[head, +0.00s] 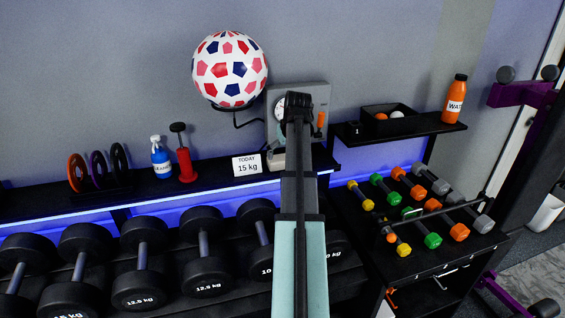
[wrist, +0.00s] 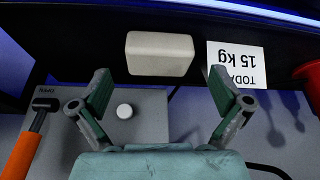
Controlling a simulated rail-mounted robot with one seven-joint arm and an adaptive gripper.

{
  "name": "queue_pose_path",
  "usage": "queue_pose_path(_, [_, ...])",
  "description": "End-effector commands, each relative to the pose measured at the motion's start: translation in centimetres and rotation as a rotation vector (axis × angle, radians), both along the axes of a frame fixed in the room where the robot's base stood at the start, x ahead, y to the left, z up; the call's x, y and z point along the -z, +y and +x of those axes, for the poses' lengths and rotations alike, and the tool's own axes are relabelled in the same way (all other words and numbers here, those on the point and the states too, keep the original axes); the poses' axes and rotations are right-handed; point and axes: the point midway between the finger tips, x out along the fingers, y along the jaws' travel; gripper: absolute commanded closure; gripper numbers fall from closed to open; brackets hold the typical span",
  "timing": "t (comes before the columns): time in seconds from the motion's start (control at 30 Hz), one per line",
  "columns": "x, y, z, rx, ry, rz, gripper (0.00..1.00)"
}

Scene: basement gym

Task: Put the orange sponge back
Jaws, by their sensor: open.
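I make out no clearly orange sponge in either view. A pale beige block (wrist: 160,54), which could be a sponge but is not orange, lies on the black shelf in the wrist view. It also shows in the head view (head: 278,160), partly hidden by my arm. My gripper (wrist: 161,78) is open and empty, its two fingers spread to either side of the block's near edge, not visibly touching it. In the head view my arm hides the gripper's fingers. A grey wall panel (head: 272,116) with a dial and an orange handle (wrist: 22,150) stands behind the block.
A "TODAY 15 kg" card (head: 246,165) stands beside the block. A red pump (head: 185,164), blue bottle (head: 161,160) and small discs (head: 98,169) are farther left. A black bin (head: 388,125) and orange water bottle (head: 455,98) sit on the right shelf. Dumbbells (head: 143,265) fill the rack below.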

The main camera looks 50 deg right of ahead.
Motion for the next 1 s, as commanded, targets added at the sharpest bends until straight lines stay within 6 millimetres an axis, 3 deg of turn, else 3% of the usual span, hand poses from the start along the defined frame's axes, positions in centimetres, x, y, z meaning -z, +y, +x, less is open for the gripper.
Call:
queue_pose_path(0.2, [-3.3, 0.6, -1.2, 0.0, -0.001, -0.002, 0.0])
queue_pose_path(0.4, [-5.1, 0.9, -1.9, 0.001, 0.0, 0.0, 0.0])
queue_pose_path(1.0, [-5.5, 1.2, -2.0, -0.001, 0.003, -0.002, 0.0])
